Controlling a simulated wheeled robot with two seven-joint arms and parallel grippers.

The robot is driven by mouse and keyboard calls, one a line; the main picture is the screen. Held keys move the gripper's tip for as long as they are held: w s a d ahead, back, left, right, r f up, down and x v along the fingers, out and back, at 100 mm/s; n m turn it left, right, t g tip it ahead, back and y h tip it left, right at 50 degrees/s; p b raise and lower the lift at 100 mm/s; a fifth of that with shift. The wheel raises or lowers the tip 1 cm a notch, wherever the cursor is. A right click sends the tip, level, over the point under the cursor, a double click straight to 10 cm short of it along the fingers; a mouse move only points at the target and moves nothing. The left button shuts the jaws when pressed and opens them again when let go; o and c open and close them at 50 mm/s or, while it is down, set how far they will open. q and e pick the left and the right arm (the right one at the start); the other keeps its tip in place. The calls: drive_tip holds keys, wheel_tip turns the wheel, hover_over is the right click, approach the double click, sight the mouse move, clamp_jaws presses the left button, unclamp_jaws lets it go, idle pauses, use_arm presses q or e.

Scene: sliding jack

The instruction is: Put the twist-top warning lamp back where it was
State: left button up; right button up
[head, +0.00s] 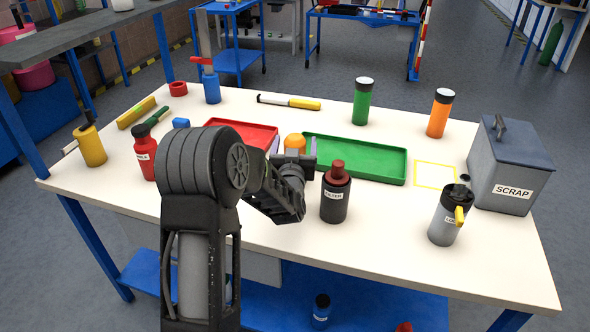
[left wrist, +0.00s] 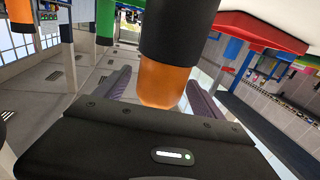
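The lamp with an orange top (head: 295,142) shows between the fingers of my left gripper (head: 294,150) in the head view; its lower part is hidden behind the gripper. In the left wrist view its orange dome (left wrist: 165,82) meets a black body (left wrist: 175,30). The two purple fingers of my left gripper (left wrist: 160,92) stand on either side of the dome, with gaps visible, so the gripper looks open around it. Whether the lamp rests on the table cannot be told. My right gripper is not in view.
A yellow outlined square (head: 435,175) on the table is empty. Near it are the green tray (head: 370,172), SCRAP bin (head: 512,170) and a grey canister (head: 446,222). The dark FILTER bottle (head: 334,205) stands close right of my gripper; the red tray (head: 240,128) lies behind it.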

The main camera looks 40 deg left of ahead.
use_arm(q)
clamp_jaws()
idle(0.7)
